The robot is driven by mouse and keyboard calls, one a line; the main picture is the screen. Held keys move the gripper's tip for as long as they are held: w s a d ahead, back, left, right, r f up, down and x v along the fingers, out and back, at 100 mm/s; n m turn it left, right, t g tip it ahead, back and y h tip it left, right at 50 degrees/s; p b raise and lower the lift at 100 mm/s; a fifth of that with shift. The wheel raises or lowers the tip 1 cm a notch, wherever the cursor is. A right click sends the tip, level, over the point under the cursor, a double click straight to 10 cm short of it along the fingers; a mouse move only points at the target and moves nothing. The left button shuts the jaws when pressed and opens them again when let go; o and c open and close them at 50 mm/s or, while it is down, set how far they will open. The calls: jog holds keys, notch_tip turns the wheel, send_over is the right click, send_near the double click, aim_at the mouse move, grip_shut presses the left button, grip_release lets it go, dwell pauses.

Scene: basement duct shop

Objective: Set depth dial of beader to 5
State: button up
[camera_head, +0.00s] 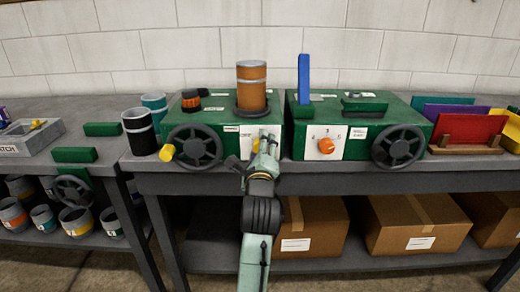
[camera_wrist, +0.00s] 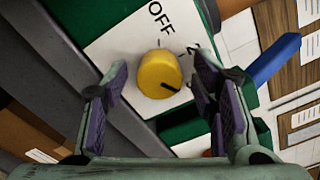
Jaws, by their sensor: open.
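Two green machines with black handwheels stand side by side on the bench; their name labels are too small to read. The right machine (camera_head: 345,107) has a white panel with an orange dial (camera_head: 326,146) and numbers around it; its exact setting is unclear. The left machine (camera_head: 208,108) has a panel with a yellow dial (camera_wrist: 159,73), marked OFF at its top in the wrist view. That dial's black mark points to the lower right. My gripper (camera_wrist: 160,85) is open, its fingers apart on either side of the yellow dial. In the head view, my gripper (camera_head: 264,143) partly hides this panel.
A brown cylinder (camera_head: 251,86) stands on the left machine and a blue upright bar (camera_head: 304,78) on the right one. A black handwheel (camera_head: 195,147) is left of my gripper, another (camera_head: 398,147) at right. Cardboard boxes (camera_head: 415,222) sit below.

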jog(key=shift+s, duration=0.1)
jog(key=s, duration=0.7)
jog(key=shift+s, duration=0.15)
